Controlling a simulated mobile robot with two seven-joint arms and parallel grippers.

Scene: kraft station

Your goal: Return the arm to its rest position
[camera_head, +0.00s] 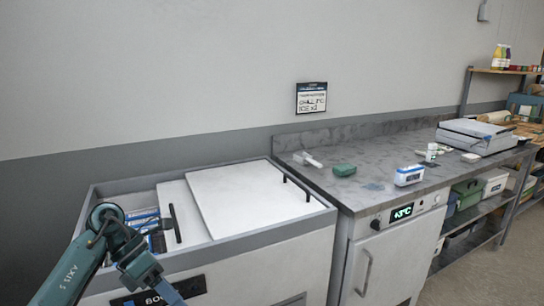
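My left arm (125,250) comes in at the lower left. It rises to a bent joint and then runs down to the right, out of the bottom edge. It passes in front of the left end of the chest freezer (262,241). The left gripper is not in the picture, so its state is hidden. My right arm and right gripper are not in view.
The freezer's left part is open and shows blue-and-white packs (142,217); a white lid (245,198) covers the right. The grey counter (385,160) holds a green block (344,170), a blue-and-white box (409,175) and a white case (474,136).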

